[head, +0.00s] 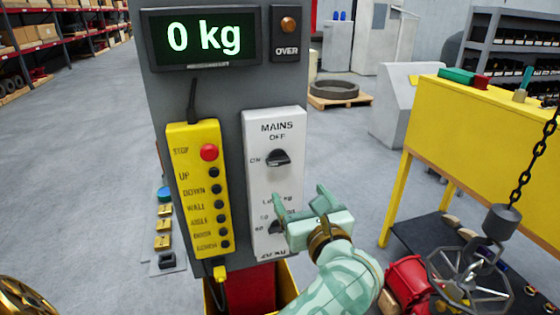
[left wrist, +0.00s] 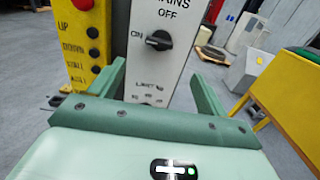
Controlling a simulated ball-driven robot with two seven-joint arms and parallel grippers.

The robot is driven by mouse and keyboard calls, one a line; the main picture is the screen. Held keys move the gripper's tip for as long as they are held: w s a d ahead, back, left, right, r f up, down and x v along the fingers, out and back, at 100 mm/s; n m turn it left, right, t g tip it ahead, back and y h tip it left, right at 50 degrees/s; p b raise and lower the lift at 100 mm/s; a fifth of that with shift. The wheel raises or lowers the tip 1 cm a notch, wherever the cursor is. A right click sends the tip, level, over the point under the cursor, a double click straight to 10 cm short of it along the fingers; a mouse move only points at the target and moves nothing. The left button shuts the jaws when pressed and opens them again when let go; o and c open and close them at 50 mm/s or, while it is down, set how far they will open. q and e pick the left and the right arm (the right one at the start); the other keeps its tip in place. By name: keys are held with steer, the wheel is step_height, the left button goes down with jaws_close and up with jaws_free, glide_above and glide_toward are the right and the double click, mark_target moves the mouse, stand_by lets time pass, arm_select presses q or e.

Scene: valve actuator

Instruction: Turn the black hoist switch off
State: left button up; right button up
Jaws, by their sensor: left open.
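A black rotary switch (head: 278,158) sits on a white panel (head: 258,185) marked MAINS, with OFF above it and ON to its left. Its grip bar lies roughly level, with one end toward ON; it also shows in the left wrist view (left wrist: 159,40). A second black knob (head: 276,227) sits lower on the panel, partly hidden by my left gripper. My left gripper (head: 300,196) is open and empty, below the MAINS switch and apart from it. In the left wrist view its fingers (left wrist: 160,86) point at the panel, with the switch beyond them. My right gripper is not seen.
A yellow pendant (head: 190,190) with a red STOP button hangs left of the panel. A display (head: 205,38) above reads 0 kg. A yellow bench (head: 490,135), a hanging chain (head: 530,160) and a grey handwheel (head: 468,278) are at right. Open floor lies left.

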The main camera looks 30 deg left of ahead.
mark_target(280, 162)
arm_select(q)
steer(key=p+x, duration=0.1)
steer(key=x, duration=1.3)
steer(key=shift+a, duration=0.15)
steer(key=shift+c, duration=0.3)
steer(key=c, duration=0.9)
